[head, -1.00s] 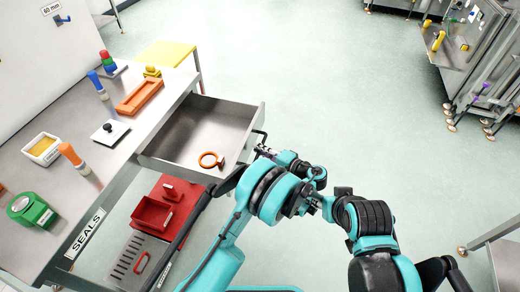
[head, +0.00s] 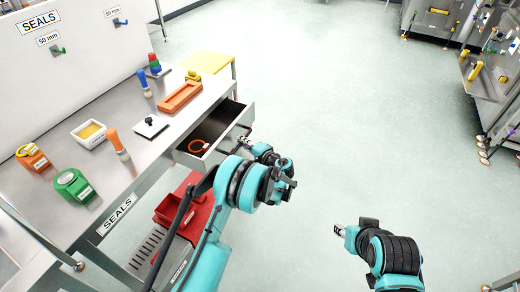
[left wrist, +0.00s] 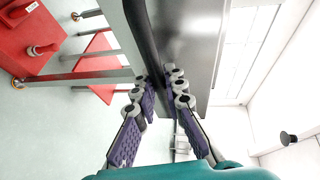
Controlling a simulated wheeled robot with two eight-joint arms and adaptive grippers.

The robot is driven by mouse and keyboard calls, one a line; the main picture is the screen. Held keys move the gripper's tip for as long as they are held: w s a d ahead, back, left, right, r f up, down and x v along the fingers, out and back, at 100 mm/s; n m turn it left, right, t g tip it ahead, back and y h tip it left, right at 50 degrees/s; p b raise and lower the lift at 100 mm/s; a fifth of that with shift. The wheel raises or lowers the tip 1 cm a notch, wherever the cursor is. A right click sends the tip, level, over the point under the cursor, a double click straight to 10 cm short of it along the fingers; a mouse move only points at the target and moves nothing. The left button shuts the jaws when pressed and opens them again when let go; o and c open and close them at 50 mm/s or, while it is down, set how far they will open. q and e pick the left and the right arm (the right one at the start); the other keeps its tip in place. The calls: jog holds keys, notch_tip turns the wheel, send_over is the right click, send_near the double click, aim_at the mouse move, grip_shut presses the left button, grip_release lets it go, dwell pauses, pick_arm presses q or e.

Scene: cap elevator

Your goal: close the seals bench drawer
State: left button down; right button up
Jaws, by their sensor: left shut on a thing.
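The seals bench (head: 125,160) stands at the left in the head view, with its SEALS label on the front edge. Its drawer (head: 237,122) is partly open and holds an orange ring (head: 199,146). My left gripper (head: 243,146) is at the drawer front. In the left wrist view its fingers (left wrist: 163,88) are closed around the dark drawer handle (left wrist: 147,35), beside the grey drawer front (left wrist: 197,40). The far part of the drawer is under the benchtop. My right gripper (head: 341,230) is away from the bench over open floor; its jaws are too small to read.
On the benchtop are an orange tray (head: 180,97), a green roll (head: 74,186), a white bin (head: 90,133) and several stamps. A red bin (head: 172,208) sits on the lower shelf.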

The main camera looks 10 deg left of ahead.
aim_at(228, 141)
pick_arm(q)
jog(key=w+a, duration=0.1)
jog(key=a, duration=0.3)
jog(key=w+a, duration=0.2)
jog(key=a, duration=0.3)
jog(key=w+a, duration=0.1)
jog(key=a, duration=0.3)
jog(key=shift+w+a, duration=0.2)
jog(key=shift+a, duration=0.1)
jog(key=c, duration=1.6)
grip_release()
jog(key=shift+d, duration=0.1)
jog(key=v, duration=1.2)
